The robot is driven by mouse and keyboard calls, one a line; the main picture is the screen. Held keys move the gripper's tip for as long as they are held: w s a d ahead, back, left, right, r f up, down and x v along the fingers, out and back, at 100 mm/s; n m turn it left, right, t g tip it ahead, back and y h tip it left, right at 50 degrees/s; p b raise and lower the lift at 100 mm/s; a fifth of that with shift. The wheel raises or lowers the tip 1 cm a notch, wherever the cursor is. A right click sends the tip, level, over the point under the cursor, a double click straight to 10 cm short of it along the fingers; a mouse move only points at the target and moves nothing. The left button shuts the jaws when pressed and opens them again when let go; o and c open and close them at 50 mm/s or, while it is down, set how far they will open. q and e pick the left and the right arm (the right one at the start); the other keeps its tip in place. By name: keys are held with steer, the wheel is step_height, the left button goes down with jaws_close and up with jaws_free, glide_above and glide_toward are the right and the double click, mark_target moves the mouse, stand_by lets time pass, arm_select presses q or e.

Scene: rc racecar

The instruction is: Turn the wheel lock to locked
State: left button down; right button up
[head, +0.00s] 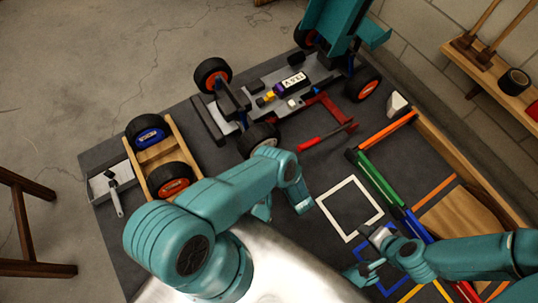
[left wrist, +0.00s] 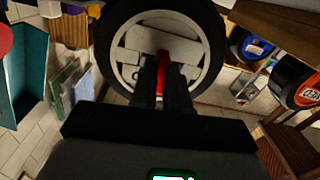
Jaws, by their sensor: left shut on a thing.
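The race car chassis (head: 285,88) stands on the dark work table. Its near wheel (head: 258,138) is partly behind my left arm. In the left wrist view the wheel (left wrist: 103,55) has a black tyre and a pale grey rim face. A red wheel lock piece (left wrist: 163,70) sits at the hub. My left gripper (left wrist: 164,72) is shut on this red piece, which shows upright between the dark fingers. In the head view the left fingertips are hidden by my arm. My right gripper (head: 365,268) hangs over the near right of the table; its jaw opening is unclear.
A wooden rack (head: 186,138) with spare wheels stands at left, beside a grey tray (head: 100,187). A red tool (head: 318,138) lies right of the wheel. A white square outline (head: 348,208) and coloured strips mark the right side. Teal bodywork (head: 332,30) rises at the back.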

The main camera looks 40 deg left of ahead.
arm_select(q)
steer(key=shift+m, duration=0.6)
steer(key=c, duration=1.1)
jaws_free()
steer(key=shift+d, duration=0.1)
